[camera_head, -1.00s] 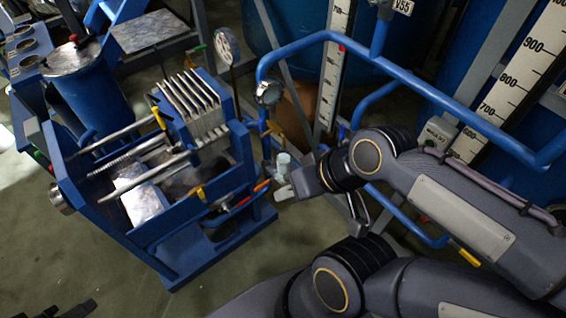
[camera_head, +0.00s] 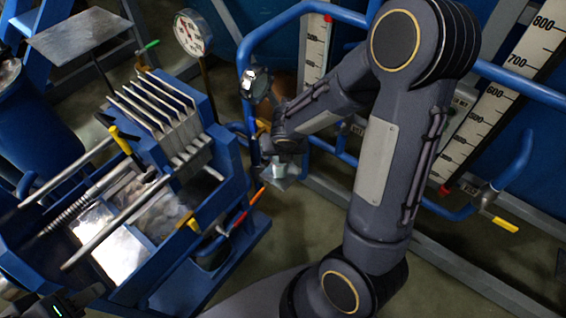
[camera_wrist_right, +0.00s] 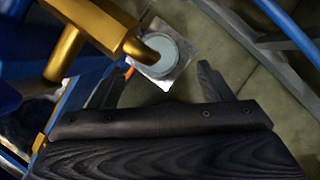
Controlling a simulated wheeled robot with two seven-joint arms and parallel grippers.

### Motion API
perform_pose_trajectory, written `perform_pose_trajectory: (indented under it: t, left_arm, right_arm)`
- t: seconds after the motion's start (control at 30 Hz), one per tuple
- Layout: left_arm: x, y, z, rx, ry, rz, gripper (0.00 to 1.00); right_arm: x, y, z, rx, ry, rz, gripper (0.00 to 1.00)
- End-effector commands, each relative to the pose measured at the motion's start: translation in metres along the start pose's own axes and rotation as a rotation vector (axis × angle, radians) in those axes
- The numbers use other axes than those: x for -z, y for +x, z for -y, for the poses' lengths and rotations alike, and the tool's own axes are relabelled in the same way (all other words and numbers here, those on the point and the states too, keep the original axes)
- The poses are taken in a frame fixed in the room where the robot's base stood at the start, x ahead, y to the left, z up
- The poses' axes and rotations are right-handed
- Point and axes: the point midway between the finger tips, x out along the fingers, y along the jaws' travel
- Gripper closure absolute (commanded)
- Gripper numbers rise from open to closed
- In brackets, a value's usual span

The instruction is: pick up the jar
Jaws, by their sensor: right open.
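The jar (camera_wrist_right: 163,48) is a small pale round vessel on a square metal plate. In the right wrist view it sits under a brass spout, which covers part of it. In the head view the jar (camera_head: 279,166) is small, beside the blue machine's right end. My right gripper (camera_wrist_right: 160,72) is open and empty; its two fingers point toward the jar, one on each side of the plate's near corner, apart from the jar. In the head view my right wrist hides most of that gripper. My left gripper (camera_head: 55,305) shows only as a dark part at the lower left edge; its jaws are unclear.
A blue filter press (camera_head: 150,190) with metal plates and rods fills the left. A round gauge (camera_head: 190,33) stands behind it. Blue pipe rails (camera_head: 285,22) and white scales (camera_head: 316,50) are behind my right arm. The brass pipe (camera_wrist_right: 95,32) is close to the right gripper.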

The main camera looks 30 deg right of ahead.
Motion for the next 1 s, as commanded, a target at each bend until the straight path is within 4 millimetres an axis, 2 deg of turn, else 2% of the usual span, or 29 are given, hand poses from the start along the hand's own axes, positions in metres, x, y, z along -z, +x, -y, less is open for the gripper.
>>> perform_pose_trajectory:
  t: [0.1,0.37,0.67,0.93,1.0]
  left_arm:
    - [-0.003,0.005,0.003,0.0,0.0,-0.001,0.64]
    - [-0.008,0.016,0.007,0.0,0.0,0.0,0.64]
    - [-0.018,0.035,0.016,0.0,0.0,0.0,0.64]
    - [-0.017,0.034,0.016,0.0,0.0,0.0,0.64]
    - [-0.017,0.034,0.016,0.0,0.0,0.0,0.64]
  right_arm:
    - [0.002,0.015,-0.003,0.0,-0.065,-0.001,0.27]
    - [0.003,0.039,-0.003,0.0,-0.062,-0.001,0.27]
    - [0.007,0.081,-0.004,0.001,-0.059,-0.001,0.27]
    - [0.005,0.083,-0.003,0.0,-0.058,-0.001,0.27]
    - [0.005,0.083,-0.004,0.0,-0.058,-0.001,0.37]
